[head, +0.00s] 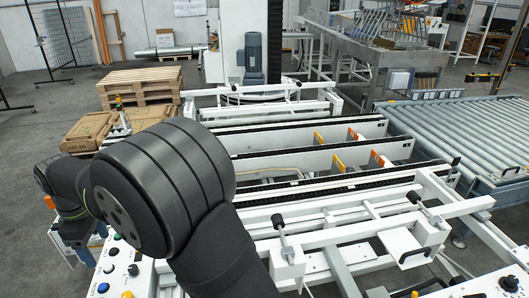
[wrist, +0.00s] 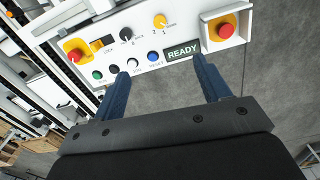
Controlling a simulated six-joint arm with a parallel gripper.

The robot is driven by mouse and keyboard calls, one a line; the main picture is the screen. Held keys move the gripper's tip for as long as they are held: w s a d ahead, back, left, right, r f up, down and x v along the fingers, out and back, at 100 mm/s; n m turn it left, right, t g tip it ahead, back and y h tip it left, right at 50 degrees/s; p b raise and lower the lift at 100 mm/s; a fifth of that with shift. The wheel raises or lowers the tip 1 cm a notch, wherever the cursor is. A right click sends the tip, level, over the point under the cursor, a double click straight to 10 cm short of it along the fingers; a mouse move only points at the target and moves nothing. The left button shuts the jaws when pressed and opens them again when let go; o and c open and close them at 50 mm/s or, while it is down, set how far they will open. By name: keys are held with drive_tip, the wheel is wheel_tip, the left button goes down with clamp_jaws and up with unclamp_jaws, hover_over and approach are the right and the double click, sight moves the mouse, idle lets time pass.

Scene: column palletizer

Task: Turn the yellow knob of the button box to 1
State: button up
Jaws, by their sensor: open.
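The button box (wrist: 140,48) is a white panel across the top of the wrist view. My gripper (wrist: 161,67) is open and empty. Its two blue fingers point toward the panel's lower edge, with the yellow knob beyond the fingertips, roughly between them in the picture. I see no contact. In the head view the box (head: 145,280) shows at the lower left, with the yellow knob (head: 127,294) near the bottom edge. There my arm hides part of the box.
Near the yellow knob are a black knob (wrist: 126,34), a blue button (wrist: 153,57), a green button (wrist: 97,75) and a READY label (wrist: 182,51). Red emergency stops flank them, left (wrist: 74,55) and right (wrist: 225,30). A roller conveyor (head: 460,135) stands at the right.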

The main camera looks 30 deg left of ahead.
sight(127, 295)
drive_tip(key=shift+m, duration=0.9)
wheel_tip(127, 295, down, 6)
drive_tip(key=shift+w+d+r, duration=0.1)
drive_tip(key=shift+d, duration=0.05)
drive_tip(key=c, duration=0.3)
wheel_tip(127, 295, down, 17)
drive_tip(key=shift+r, duration=0.15)
drive_tip(key=shift+c, duration=0.2)
drive_tip(key=c, duration=1)
drive_tip(key=shift+o, duration=0.2)
